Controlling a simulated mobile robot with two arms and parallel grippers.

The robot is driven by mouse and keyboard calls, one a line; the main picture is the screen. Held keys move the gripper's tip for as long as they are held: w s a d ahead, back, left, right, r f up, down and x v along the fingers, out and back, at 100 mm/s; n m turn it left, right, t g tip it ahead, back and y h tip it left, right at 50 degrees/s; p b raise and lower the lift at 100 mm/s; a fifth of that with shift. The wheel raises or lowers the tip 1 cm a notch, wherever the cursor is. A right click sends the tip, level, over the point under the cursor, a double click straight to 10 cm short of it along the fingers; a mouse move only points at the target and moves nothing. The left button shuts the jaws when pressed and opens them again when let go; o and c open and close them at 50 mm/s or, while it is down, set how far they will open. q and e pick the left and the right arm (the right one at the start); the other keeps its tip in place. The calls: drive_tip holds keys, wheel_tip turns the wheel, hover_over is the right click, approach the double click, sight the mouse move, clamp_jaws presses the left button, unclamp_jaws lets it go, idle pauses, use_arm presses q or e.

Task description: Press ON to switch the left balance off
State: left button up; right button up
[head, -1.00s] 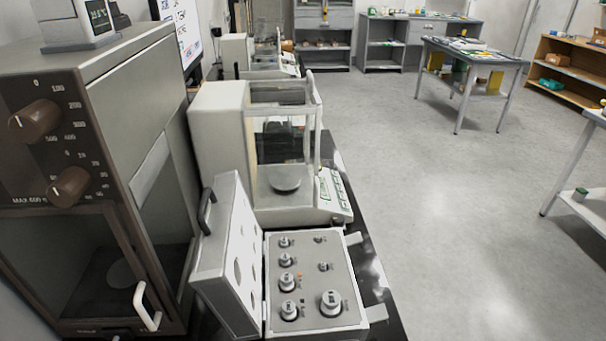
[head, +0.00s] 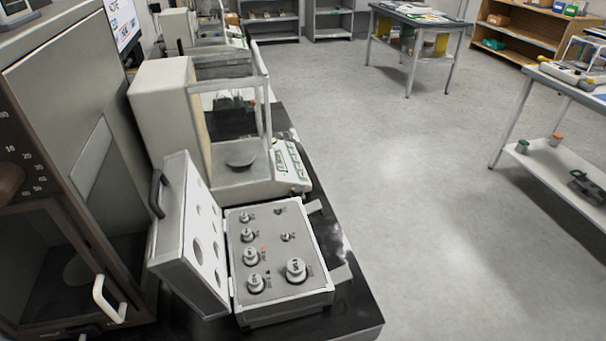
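A cream balance (head: 160,105) with a glass draft shield and a round pan (head: 241,158) stands on the dark table, left of centre in the head view. Its sloped front panel (head: 290,166) faces right and carries a small green-marked display and several keys. The key labels are too small to read. Another similar balance (head: 177,27) stands farther back. I cannot tell from this view which of them is the left balance. Neither of my grippers is in view.
An open weight box (head: 312,254) with several metal weights sits in front of the nearer balance, its lid (head: 180,240) raised. Open floor (head: 410,190) lies to the right, with a white table (head: 548,90) beyond.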

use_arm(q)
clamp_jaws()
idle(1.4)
